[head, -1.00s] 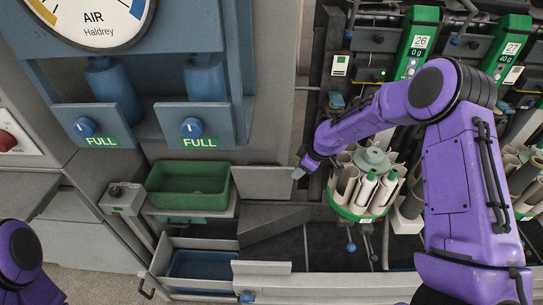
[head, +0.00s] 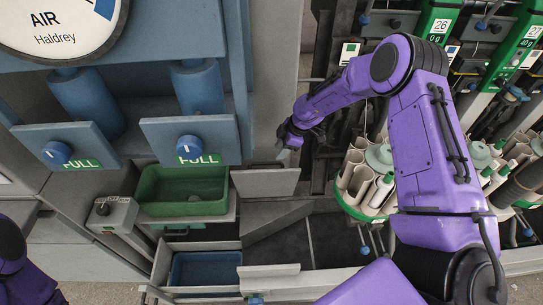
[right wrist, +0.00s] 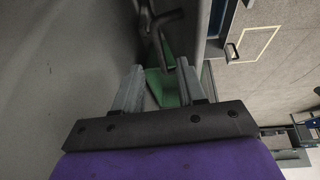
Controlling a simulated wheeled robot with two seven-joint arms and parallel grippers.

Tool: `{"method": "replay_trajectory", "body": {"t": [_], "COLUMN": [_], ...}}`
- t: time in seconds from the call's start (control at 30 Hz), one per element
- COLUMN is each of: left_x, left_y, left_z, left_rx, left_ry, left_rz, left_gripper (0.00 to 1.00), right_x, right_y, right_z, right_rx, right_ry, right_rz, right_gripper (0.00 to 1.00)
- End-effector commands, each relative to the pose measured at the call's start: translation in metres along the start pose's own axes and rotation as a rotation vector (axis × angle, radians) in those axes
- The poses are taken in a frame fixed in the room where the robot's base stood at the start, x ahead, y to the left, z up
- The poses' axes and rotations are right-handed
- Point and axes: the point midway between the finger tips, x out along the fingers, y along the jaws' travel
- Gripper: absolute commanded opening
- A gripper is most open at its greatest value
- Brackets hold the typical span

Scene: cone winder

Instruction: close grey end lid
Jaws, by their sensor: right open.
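A flat grey panel (head: 265,183), which looks like the grey end lid, stands open at the right of the green bin (head: 183,190) in the head view. A second pale grey flap (head: 268,271) sits lower, by the blue-lined drawer; I cannot tell for sure which is the named lid. My right gripper (head: 289,139) is just above the upper right edge of the upper panel, apparently apart from it. In the right wrist view its two grey fingers (right wrist: 160,88) are open with nothing held between them; a green surface shows beyond. My left gripper is out of view.
A round carrier of pale tubes (head: 366,185) is right of the gripper, under my right arm. A dark bent bar (right wrist: 155,25) lies beyond the fingers.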

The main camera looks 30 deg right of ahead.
Motion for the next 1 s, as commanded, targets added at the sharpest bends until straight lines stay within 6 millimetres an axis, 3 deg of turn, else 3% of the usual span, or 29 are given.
{"method": "replay_trajectory", "body": {"t": [0.1,0.3,0.63,0.67,0.77,1.0], "left_x": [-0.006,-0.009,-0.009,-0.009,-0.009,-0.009], "left_y": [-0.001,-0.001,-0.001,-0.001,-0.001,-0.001], "left_z": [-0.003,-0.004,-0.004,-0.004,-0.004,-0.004], "left_rx": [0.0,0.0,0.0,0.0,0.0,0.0], "left_ry": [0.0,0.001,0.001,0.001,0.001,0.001], "left_rz": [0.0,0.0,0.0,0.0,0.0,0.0], "left_gripper": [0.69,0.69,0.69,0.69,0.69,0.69], "right_x": [0.027,0.059,0.067,0.067,0.067,0.068], "right_y": [-0.001,-0.001,0.0,0.0,0.0,-0.001], "right_z": [0.001,-0.001,-0.003,-0.003,-0.003,-0.004], "right_rx": [0.0,-0.001,-0.004,-0.004,-0.004,-0.007], "right_ry": [-0.003,-0.002,0.001,0.001,0.001,0.001], "right_rz": [-0.004,-0.002,-0.001,-0.001,-0.001,0.0], "right_gripper": [0.4,0.4,0.4,0.34,0.01,0.0]}}
